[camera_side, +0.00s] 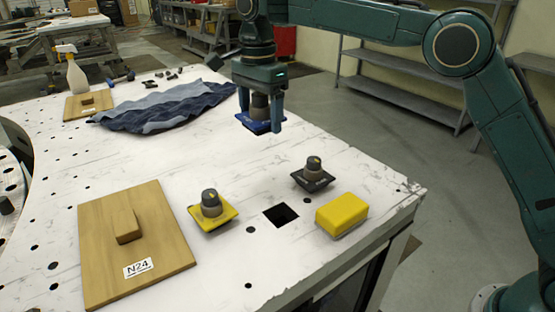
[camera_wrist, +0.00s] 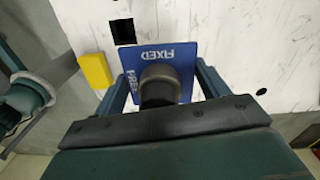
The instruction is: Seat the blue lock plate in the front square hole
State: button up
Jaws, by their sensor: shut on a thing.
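The blue lock plate (camera_side: 257,126) has a dark round knob and hangs in the air over the table's far right part. My gripper (camera_side: 261,115) is shut on its knob from above. In the wrist view the blue plate (camera_wrist: 155,58) shows white lettering, with the knob between my fingers (camera_wrist: 160,85). The front square hole (camera_side: 281,214) is dark and empty, in the white table near its front right edge. It lies nearer the side camera than the held plate. A dark square opening (camera_wrist: 123,31) shows beyond the plate in the wrist view.
A black plate with a knob (camera_side: 312,176) and a yellow plate with a knob (camera_side: 211,208) flank the hole. A yellow block (camera_side: 342,213) lies to its right. A wooden board (camera_side: 135,240) with a handle lies front left, and a blue cloth (camera_side: 165,107) at the back.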

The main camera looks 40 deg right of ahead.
jog(key=s+a+f, duration=0.1)
jog(key=s+f, duration=0.8)
jog(key=shift+a, duration=0.25)
jog(key=shift+f, duration=0.25)
jog(key=shift+f, duration=2.9)
jog(key=shift+f, duration=0.95)
dwell(1.2)
jog(key=o, duration=1.2)
jog(key=shift+o, duration=0.2)
jog(key=shift+f, duration=0.1)
jog(key=c, duration=0.4)
jog(key=shift+o, duration=0.5)
